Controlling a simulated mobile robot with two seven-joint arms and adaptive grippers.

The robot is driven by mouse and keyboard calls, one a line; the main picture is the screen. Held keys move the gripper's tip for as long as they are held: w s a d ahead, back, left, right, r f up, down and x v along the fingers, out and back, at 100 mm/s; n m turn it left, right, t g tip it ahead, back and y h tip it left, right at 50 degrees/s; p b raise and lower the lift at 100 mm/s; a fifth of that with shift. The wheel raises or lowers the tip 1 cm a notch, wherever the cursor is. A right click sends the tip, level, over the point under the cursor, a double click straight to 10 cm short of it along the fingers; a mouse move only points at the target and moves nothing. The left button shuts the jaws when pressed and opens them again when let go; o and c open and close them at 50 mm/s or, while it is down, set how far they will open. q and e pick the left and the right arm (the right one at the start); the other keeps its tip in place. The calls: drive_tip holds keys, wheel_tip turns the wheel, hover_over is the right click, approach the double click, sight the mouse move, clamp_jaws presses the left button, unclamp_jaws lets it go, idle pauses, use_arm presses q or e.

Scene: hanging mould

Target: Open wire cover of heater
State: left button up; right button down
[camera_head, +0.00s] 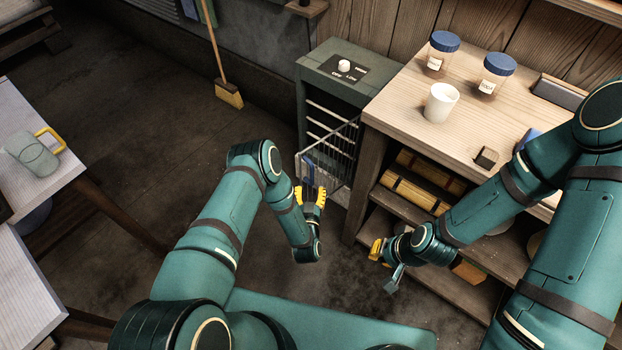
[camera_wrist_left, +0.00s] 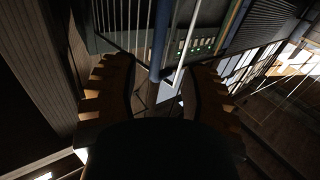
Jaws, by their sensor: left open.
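The heater (camera_head: 345,85) is a dark green box with a white knob on top, left of the workbench. Its wire cover (camera_head: 340,165) stands out at an angle from the front, apparently partly open, with pale bars visible behind it. A blue handle (camera_head: 308,165) is on the cover's left edge. My left gripper (camera_head: 313,194) is at the handle, its yellow fingers spread. In the left wrist view the blue handle (camera_wrist_left: 159,45) runs between the open fingers (camera_wrist_left: 160,95); contact cannot be told. My right gripper (camera_head: 377,250) is by the bench shelves, its jaw state unclear.
The workbench (camera_head: 405,100) right of the heater holds a white cup (camera_head: 440,102) and two blue-lidded jars (camera_head: 495,74). A broom (camera_head: 228,92) leans at the back wall. A table with a mug (camera_head: 32,155) is at left.

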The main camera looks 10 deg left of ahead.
use_arm(q)
drive_tip(key=shift+s+d, duration=0.2)
drive_tip(key=shift+s, duration=1.1)
drive_tip(key=shift+s+d, duration=0.2)
drive_tip(key=shift+s, duration=1.05)
drive_tip(key=s+d+r+g+h, duration=0.1)
drive_tip(key=s+r+g+h, duration=0.2)
drive_tip(key=s+r+g, duration=0.2)
drive_tip(key=s+r+g+h, duration=0.4)
drive_tip(key=s+r+g, duration=0.2)
drive_tip(key=s+g, duration=0.4)
drive_tip(key=shift+s+d+g, duration=0.2)
drive_tip(key=shift+d+g, duration=0.15)
drive_tip(key=shift+g, duration=0.25)
drive_tip(key=shift+r, duration=0.1)
